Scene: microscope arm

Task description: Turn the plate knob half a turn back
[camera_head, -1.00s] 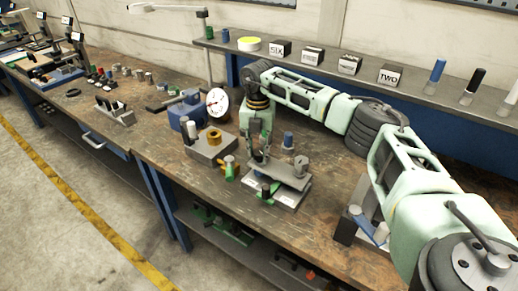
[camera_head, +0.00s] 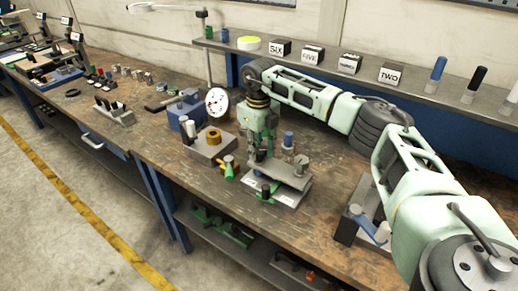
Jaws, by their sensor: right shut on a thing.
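The microscope arm's stage stands on the wooden bench, with a flat grey plate (camera_head: 286,175) on top. A grey round post (camera_head: 301,164) stands at the plate's right end, and a blue knob (camera_head: 288,140) stands behind it. My right gripper (camera_head: 262,162) points straight down at the plate's left rear end. It is shut on the plate knob, which its fingers mostly hide. A small dark and green knob (camera_head: 265,189) shows at the front of the stage. My left gripper is not in view.
Left of the stage is a grey block with a brass ring (camera_head: 213,138), and a yellow-handled green valve (camera_head: 228,168) stands close by. A white dial gauge (camera_head: 217,102) stands behind. My right arm spans the bench behind and right. Bare bench (camera_head: 330,155) lies right of the stage.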

